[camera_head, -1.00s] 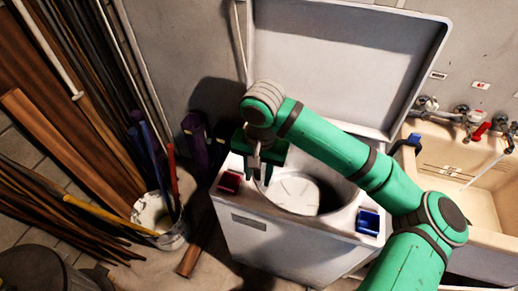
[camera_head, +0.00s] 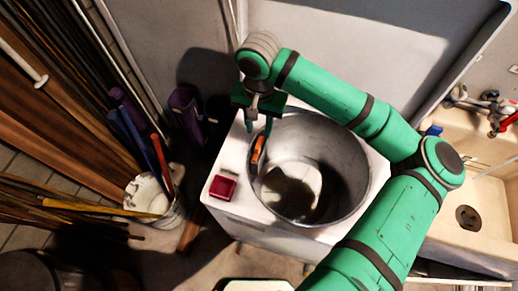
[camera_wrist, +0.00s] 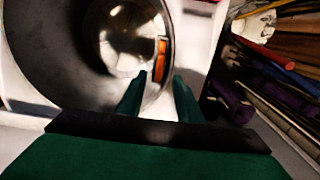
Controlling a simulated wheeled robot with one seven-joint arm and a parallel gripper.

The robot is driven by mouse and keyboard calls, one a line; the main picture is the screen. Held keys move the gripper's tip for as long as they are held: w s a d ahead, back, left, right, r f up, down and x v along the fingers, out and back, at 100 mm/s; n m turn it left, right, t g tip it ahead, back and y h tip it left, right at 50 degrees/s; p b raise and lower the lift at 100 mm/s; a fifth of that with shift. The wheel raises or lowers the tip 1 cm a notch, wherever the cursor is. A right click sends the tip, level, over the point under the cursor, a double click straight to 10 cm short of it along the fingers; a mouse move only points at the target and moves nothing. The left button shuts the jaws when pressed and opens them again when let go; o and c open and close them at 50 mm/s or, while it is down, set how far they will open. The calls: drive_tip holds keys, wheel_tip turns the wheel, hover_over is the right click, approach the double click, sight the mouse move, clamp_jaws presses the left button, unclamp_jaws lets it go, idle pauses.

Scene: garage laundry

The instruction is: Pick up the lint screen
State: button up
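An orange piece with a dark edge, probably the lint screen (camera_head: 258,149), is at the upper left inner wall of the round metal drum (camera_head: 352,180). It also shows in the wrist view (camera_wrist: 162,60), just beyond my fingertips. My gripper (camera_head: 259,128) points down over the drum's upper left rim, close to the orange piece. In the wrist view my gripper (camera_wrist: 160,82) has its two fingers spread with a gap between them and nothing held. Whether a fingertip touches the piece I cannot tell.
The white washer top (camera_head: 232,219) surrounds the drum and carries a small red box (camera_head: 222,187). The raised lid (camera_head: 400,45) stands behind. A sink (camera_head: 485,185) is at right. A bucket (camera_head: 150,195), purple rolls (camera_head: 186,108) and leaning planks crowd the left.

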sight(259, 143)
wheel_tip(259, 143, down, 2)
drive_tip(key=shift+s+a+f, duration=0.1)
drive_tip(key=shift+s+f, duration=0.2)
drive_tip(key=shift+f, duration=2.55)
drive_tip(key=shift+c, duration=0.6)
drive_tip(key=shift+w, duration=0.1)
clamp_jaws()
